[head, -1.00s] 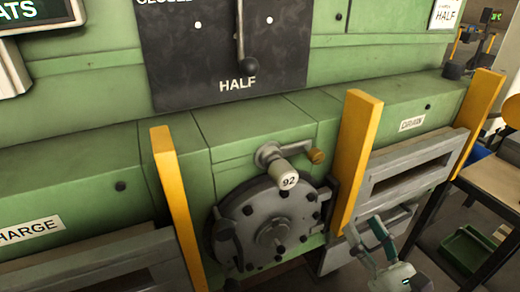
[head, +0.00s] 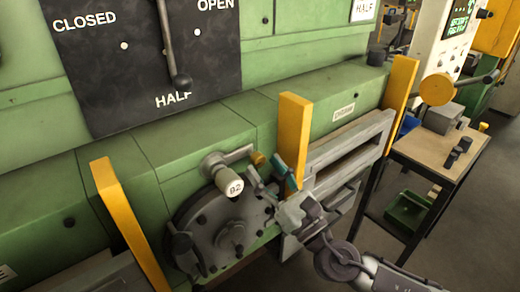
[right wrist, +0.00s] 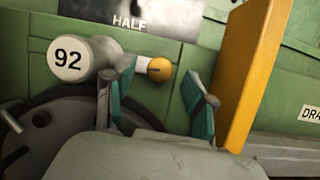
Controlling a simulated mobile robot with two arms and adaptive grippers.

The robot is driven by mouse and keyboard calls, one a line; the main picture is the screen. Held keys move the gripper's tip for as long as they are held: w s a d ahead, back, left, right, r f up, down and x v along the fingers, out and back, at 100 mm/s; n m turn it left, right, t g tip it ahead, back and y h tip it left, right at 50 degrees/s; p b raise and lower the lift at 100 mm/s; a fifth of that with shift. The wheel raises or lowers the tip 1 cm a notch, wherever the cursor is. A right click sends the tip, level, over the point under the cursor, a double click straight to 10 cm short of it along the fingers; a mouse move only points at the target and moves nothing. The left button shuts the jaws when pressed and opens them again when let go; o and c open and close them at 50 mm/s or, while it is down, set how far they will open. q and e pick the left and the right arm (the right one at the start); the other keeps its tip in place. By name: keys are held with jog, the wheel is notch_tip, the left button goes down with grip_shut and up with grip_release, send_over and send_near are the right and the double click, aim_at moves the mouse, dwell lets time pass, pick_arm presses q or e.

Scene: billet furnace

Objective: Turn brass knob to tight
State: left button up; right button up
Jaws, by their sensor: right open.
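The small brass knob (head: 258,158) is on the furnace front, just right of a white cylinder marked 92 (head: 229,183). In the right wrist view the knob (right wrist: 160,69) shows a dark mark on its face and appears between my fingertips. My right gripper (head: 271,178) is open, with its teal-padded fingers just below and right of the knob. In the right wrist view its fingers (right wrist: 157,80) stand left and right of the knob; I see no contact. The left gripper is out of view.
A yellow post (head: 295,140) stands close to the right of my gripper. A round dark bolted cover (head: 215,225) lies below the knob. A lever (head: 172,50) hangs on the black panel above, near HALF. A side table (head: 430,150) stands at the right.

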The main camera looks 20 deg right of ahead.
aim_at(254, 156)
jog(key=shift+p+x, duration=0.35)
jog(key=shift+x, duration=0.95)
jog(key=shift+f, duration=0.1)
grip_shut()
